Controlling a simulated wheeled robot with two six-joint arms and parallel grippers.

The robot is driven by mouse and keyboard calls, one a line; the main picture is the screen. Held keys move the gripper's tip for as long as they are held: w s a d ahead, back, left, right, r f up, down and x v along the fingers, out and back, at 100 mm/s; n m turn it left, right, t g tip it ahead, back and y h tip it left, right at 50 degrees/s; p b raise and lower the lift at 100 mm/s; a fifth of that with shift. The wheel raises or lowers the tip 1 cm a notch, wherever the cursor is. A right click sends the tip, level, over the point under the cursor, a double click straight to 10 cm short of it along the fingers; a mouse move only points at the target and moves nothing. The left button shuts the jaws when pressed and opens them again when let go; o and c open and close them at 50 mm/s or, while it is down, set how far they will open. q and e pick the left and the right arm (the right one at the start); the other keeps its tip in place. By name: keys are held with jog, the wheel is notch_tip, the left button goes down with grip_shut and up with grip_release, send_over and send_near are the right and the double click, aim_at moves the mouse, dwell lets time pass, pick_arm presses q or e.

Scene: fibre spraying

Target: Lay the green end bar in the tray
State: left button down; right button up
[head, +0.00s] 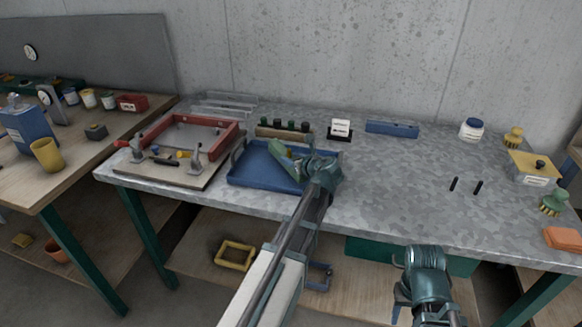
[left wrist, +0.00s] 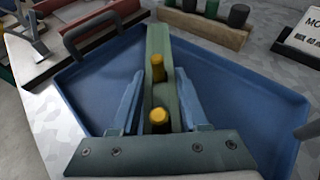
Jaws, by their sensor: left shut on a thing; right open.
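The green end bar (left wrist: 159,60) has two yellow knobs on top. In the left wrist view it stands between the two fingers of my left gripper (left wrist: 158,103), which is shut on it. The blue tray (left wrist: 85,88) lies below and around it. In the head view the green bar (head: 280,153) is over the tray (head: 250,179), partly hidden by my left gripper (head: 300,163). I cannot tell whether the bar touches the tray floor. My right gripper (head: 402,300) is open and empty, low in front of the table.
A red frame (head: 160,128) with clamps stands left of the tray. A wooden rack (head: 284,131) with dark and coloured pegs is behind it, with a white label stand (head: 340,129) beside it. The table between is clear.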

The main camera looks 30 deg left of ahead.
pick_arm(q)
jog(key=shift+f+b, duration=0.5)
jog(key=shift+f, duration=0.45)
jog(key=shift+r, duration=0.1)
pick_arm(e)
jog(key=shift+f, duration=0.8)
jog(key=shift+f, duration=0.15)
pick_arm(q)
jog(key=shift+c, duration=2)
grip_release()
jog(key=shift+r, duration=0.1)
jog(key=p+v, duration=0.5)
jog(key=v, duration=0.7)
pick_arm(e)
notch_tip(320, 180, up, 5)
jog(key=shift+f, duration=0.1)
